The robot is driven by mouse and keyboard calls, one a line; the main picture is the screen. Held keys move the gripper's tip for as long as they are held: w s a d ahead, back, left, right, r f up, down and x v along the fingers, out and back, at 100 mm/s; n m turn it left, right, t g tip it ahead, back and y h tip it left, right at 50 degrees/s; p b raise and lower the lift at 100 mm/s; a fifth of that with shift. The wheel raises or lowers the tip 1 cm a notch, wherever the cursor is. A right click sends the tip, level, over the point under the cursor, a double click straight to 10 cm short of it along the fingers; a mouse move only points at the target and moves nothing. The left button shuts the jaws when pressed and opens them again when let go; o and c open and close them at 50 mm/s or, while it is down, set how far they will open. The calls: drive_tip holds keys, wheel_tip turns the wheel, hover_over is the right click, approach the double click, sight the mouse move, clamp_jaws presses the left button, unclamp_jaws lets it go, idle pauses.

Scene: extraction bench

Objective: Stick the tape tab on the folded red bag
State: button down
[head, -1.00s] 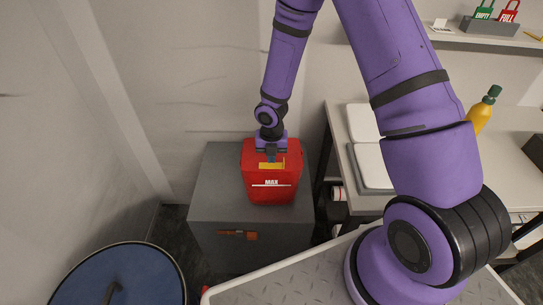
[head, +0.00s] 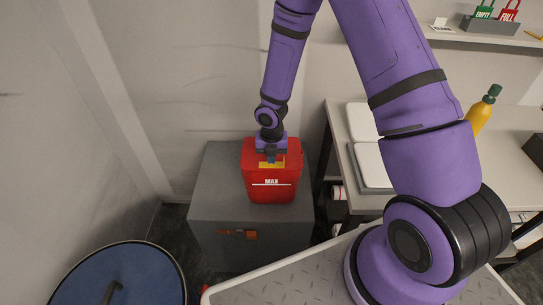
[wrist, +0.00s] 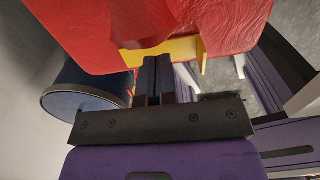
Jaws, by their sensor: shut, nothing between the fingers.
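The red bag (head: 272,187), marked "MAX" above a white line, stands on a grey cabinet. It also fills the top of the wrist view (wrist: 90,25). A yellow tape tab (head: 264,165) lies at the bag's upper front; in the wrist view the yellow strip (wrist: 187,47) runs along the bag's edge, with a part sticking out. My gripper (head: 271,159) is shut, with its fingers together and empty. It is over the bag's top at the tab. In the wrist view the fingertips (wrist: 157,58) are right at the yellow strip; I cannot tell whether they touch it.
The grey cabinet (head: 215,211) has an orange-brown latch (head: 237,234) on its front. A blue round-lidded bin (head: 140,276) stands at the lower left. A bench with white pads (head: 372,165) and a yellow bottle (head: 480,115) is at the right. A wall shelf is above.

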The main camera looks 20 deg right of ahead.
drive_tip(key=shift+f, duration=0.85)
idle(1.4)
drive_tip(key=shift+r, duration=3.55)
